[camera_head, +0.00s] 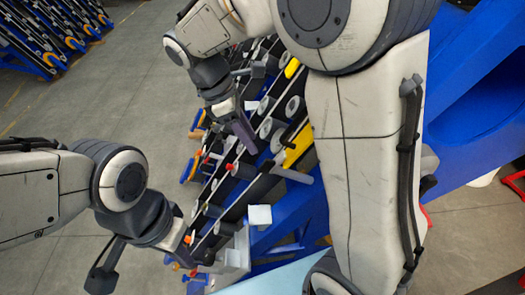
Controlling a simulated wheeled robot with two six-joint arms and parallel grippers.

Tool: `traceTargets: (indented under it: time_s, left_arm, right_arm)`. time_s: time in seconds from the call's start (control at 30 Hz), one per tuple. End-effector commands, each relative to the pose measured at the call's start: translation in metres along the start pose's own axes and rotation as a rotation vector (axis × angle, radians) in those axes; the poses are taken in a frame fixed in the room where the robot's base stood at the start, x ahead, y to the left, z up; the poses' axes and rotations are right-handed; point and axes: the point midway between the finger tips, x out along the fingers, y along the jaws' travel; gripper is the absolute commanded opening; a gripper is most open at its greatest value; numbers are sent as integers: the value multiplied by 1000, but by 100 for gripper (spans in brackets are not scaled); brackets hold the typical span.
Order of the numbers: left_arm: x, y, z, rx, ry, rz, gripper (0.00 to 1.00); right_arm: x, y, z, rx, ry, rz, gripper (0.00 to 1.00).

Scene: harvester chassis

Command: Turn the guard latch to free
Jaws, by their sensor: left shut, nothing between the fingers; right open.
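The harvester chassis is a bank of dark slanted rails (233,180) with grey discs and small coloured fittings, in the middle of the head view. I cannot tell which fitting is the guard latch. A yellow plate (298,146) and a grey cylindrical bar (292,174) show at the right side of the rails. My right gripper (242,131) is open over the upper middle of the rails, with a dark purplish finger showing. My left gripper (186,252) is shut and empty by the lower left end of the rails. Its fingertips are hard to make out.
A white block (260,215) and a pale box (233,258) stand near the lower end of the rails. Blue frame beams (475,115) fill the right. My large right arm hides part of the chassis. The grey floor at the left is open, with more rail units (45,35) far off.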

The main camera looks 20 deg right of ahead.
Motion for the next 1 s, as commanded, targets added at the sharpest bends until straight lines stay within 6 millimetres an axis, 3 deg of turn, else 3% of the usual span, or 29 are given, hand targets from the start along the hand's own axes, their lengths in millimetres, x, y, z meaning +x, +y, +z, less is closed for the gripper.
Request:
traceTargets:
  time_s: [0.3, 0.5, 0.9, 0.97, 1.0]
  left_arm:
    - [-8, 1, 0, 0, 0, 0, 0]
    - [-12, 1, 0, 1, 0, 0, 0]
    - [-12, 1, -1, 1, 0, 0, 0]
    - [-12, 1, -1, 1, 0, 0, 0]
    - [-12, 1, -1, 1, 0, 0, 0]
  right_arm:
    - [59, -2, 0, 0, -2, -6, 45]
    - [85, -1, -1, 1, 1, -2, 45]
    - [95, -1, -2, 1, 3, 1, 45]
    - [95, -1, -2, 1, 3, 1, 26]
    - [94, -1, -2, 1, 3, 1, 11]
